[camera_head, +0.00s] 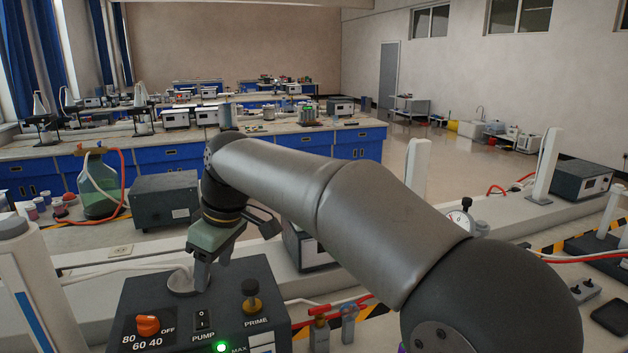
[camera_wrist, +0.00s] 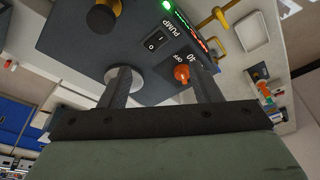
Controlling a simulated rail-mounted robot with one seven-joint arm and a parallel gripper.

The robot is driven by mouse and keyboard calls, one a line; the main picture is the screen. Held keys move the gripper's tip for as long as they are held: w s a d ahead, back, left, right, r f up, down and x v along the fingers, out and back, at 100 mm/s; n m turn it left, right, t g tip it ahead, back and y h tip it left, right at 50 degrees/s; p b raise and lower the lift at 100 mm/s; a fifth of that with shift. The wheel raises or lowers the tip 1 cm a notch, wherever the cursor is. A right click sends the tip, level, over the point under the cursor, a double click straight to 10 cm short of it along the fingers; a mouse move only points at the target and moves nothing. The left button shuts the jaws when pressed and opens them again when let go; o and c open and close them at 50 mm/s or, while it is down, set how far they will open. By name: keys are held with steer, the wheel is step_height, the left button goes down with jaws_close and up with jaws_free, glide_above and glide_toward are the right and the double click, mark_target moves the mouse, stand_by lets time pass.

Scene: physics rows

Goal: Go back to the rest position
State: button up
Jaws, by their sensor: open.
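My gripper (camera_head: 211,272) hangs from my bent arm in the head view, pointing down just over the dark pump box (camera_head: 180,315). In the wrist view my gripper (camera_wrist: 162,78) has its two fingers wide apart, with nothing held between them. Behind them lies the pump box (camera_wrist: 110,48). One finger overlaps its round grey fitting (camera_wrist: 127,82) in that view; I cannot tell whether they touch. The box carries an orange knob (camera_head: 148,325), a rocker switch (camera_head: 202,319), a black-topped PRIME knob (camera_head: 252,297) and a lit green lamp (camera_head: 222,347).
A green glass bottle (camera_head: 98,187) with red tubing and a grey box (camera_head: 165,199) stand behind the pump. A white post (camera_head: 417,165) and a dial gauge (camera_head: 459,220) are to the right. Blue-fronted benches (camera_head: 180,155) stand farther back.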

steer(key=s+d+f+m+h, duration=0.1)
steer(key=s+d+f+m, duration=0.15)
steer(key=d, duration=0.55)
steer(key=s+d+f+m+h, duration=0.15)
steer(key=d+f+m, duration=0.25)
steer(key=d, duration=0.4)
steer(key=s+d+f+m, duration=0.3)
steer(key=d, duration=0.5)
steer(key=s+d+f+m, duration=0.5)
steer(key=s+d+f, duration=0.3)
steer(key=s+d, duration=0.2)
steer(key=s, duration=0.2)
steer(key=shift+s+d+f+h, duration=0.25)
steer(key=shift+s+f+h, duration=0.05)
steer(key=shift+f+h, duration=0.05)
